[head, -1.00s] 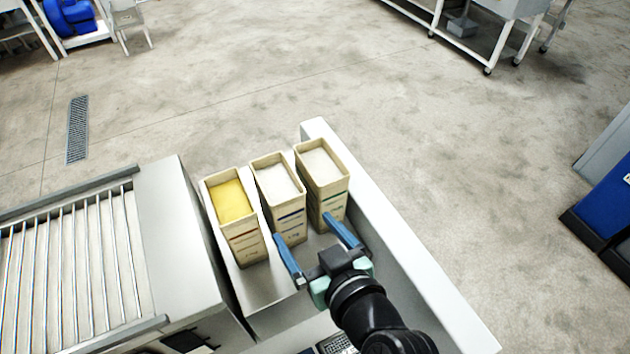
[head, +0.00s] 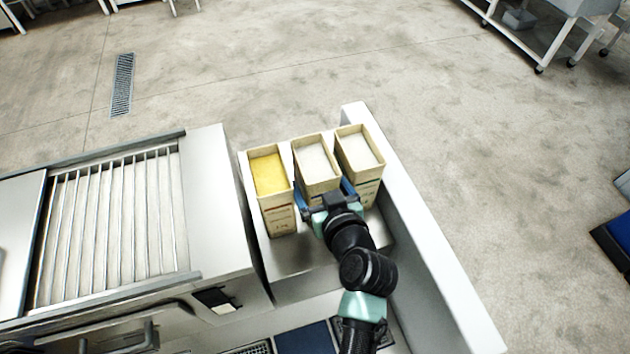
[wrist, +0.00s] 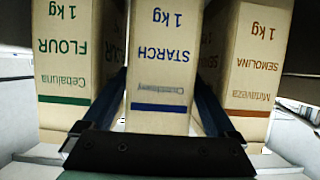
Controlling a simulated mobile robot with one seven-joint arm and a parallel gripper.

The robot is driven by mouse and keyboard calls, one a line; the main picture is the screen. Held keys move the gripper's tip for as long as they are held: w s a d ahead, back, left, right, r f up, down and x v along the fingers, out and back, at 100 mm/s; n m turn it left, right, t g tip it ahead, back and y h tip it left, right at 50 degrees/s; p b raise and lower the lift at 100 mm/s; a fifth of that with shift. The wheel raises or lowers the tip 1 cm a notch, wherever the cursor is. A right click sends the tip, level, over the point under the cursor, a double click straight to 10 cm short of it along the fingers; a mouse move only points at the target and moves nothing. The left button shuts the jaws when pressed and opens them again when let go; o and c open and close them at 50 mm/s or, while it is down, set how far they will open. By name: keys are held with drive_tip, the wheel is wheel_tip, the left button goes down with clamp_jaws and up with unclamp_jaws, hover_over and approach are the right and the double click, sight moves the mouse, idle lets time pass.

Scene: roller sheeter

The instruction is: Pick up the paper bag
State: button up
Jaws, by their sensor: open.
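Three open-topped paper bags stand upright side by side. The middle bag (head: 316,162), filled with white, reads STARCH and has a blue stripe in the wrist view (wrist: 160,60). The left bag (head: 270,180), filled with yellow, shows in the wrist view as SEMOLINA (wrist: 245,65). The right bag (head: 360,155), filled with white, shows there as FLOUR (wrist: 62,60). My gripper (head: 322,188) is open, with one blue finger on each side of the starch bag. In the wrist view the fingers (wrist: 161,78) reach into the gaps beside it. Whether they touch it I cannot tell.
The bags stand on a metal shelf (head: 305,270) between the sheeter's body (head: 220,190) on the left and a raised white wall (head: 430,240) on the right. The neighbouring bags leave only narrow gaps. Open floor lies behind.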

drive_tip(key=shift+x, duration=1.1)
drive_tip(key=shift+c, duration=0.3)
clamp_jaws()
drive_tip(key=shift+w+r, duration=0.15)
drive_tip(key=shift+r, duration=0.05)
